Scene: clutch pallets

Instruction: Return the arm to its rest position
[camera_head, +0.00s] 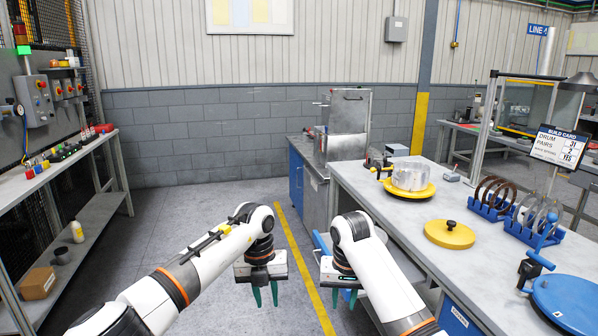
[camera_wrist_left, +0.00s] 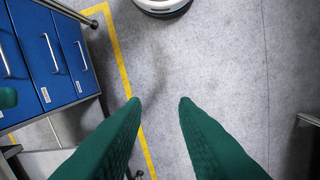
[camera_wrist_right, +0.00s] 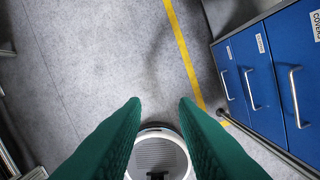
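My left gripper (camera_head: 265,297) hangs fingers down over the floor in the head view, left of the yellow floor line. Its two green fingers are apart, and only floor shows between them in the left wrist view (camera_wrist_left: 157,100). My right gripper (camera_head: 343,299) also points down, between the yellow line and the long workbench (camera_head: 375,195). Its green fingers are apart and empty in the right wrist view (camera_wrist_right: 160,100). Both arms are bent low in front of me, side by side, and neither gripper touches anything.
The workbench holds a metal drum on a yellow plate (camera_head: 424,194), a yellow disc (camera_head: 450,236), blue racks of rings (camera_head: 489,211) and a blue round lid (camera_head: 570,302). Blue drawers (camera_wrist_right: 255,85) stand close to my right gripper. A shelf bench (camera_head: 60,165) stands left. The floor between is clear.

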